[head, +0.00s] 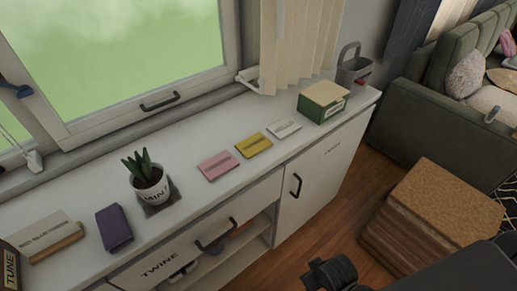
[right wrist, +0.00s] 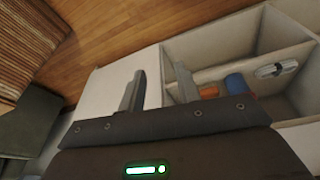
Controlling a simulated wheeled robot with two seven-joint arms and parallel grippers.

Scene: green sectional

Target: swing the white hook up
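A small white hook-like piece (head: 250,79) sits at the right side of the window frame, by the lower edge of the curtain; it looks low and its exact shape is too small to tell. Another small white piece (head: 34,160) hangs by a cord at the far left, and I cannot tell whether it is a hook. My right gripper (right wrist: 158,88) is open and empty in the right wrist view, in front of the cabinet. My dark right arm shows at the lower right of the head view, well away from both white pieces. My left gripper is not in view.
The white counter (head: 215,125) bears a potted plant (head: 150,185), a pink card (head: 217,165), a yellow card (head: 253,145), a green box (head: 323,101) and a grey caddy (head: 354,70). A brown block (head: 430,215) and green sofa (head: 420,115) stand right.

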